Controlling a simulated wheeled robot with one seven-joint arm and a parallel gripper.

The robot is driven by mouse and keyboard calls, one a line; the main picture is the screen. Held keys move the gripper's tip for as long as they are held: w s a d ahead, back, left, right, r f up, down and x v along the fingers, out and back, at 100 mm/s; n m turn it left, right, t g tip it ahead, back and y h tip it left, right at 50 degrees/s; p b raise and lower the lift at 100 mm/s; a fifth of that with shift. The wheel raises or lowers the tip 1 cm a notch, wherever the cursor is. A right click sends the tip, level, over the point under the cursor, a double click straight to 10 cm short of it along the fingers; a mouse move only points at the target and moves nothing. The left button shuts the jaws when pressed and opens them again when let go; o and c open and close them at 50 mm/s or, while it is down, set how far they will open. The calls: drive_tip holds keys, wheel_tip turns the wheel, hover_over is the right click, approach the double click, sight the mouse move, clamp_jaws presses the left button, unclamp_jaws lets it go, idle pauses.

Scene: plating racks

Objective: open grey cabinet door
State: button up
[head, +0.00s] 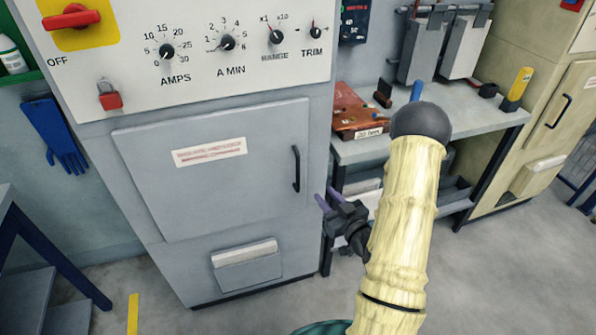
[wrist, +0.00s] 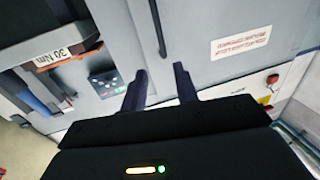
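The grey cabinet door (head: 215,200) is shut on the front of the grey cabinet (head: 90,170), below its dial panel. Its dark vertical handle (head: 296,168) is near the door's right edge. My gripper (head: 325,197) is to the right of the handle and a little lower in the head view, apart from it. In the wrist view my gripper (wrist: 160,77) has its two dark fingers spread with nothing between them. The handle (wrist: 159,28) shows beyond the fingertips, roughly in line with the gap. The door (wrist: 215,65) fills the background there.
A workbench (head: 470,115) with a brown case (head: 358,108) stands right of the cabinet. A beige cabinet (head: 545,140) is farther right. A red padlock (head: 109,98) hangs on the panel. Floor before the door is partly clear.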

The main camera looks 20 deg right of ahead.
sight(299, 166)
drive_tip(key=shift+w+a+f+b, duration=0.25)
drive_tip(key=shift+w+b, duration=0.4)
drive_tip(key=shift+b, duration=3)
drive_tip(key=w+p, duration=0.1)
drive_tip(key=w, duration=0.3)
drive_tip(key=w+a, duration=0.1)
drive_tip(key=w, duration=0.4)
drive_tip(key=w+a+p, duration=0.1)
drive_tip(key=w, duration=0.4)
drive_tip(key=shift+w+a+r+p, duration=0.15)
drive_tip(key=shift+a+r+p, duration=0.05)
drive_tip(key=shift+r+p, duration=0.1)
clamp_jaws()
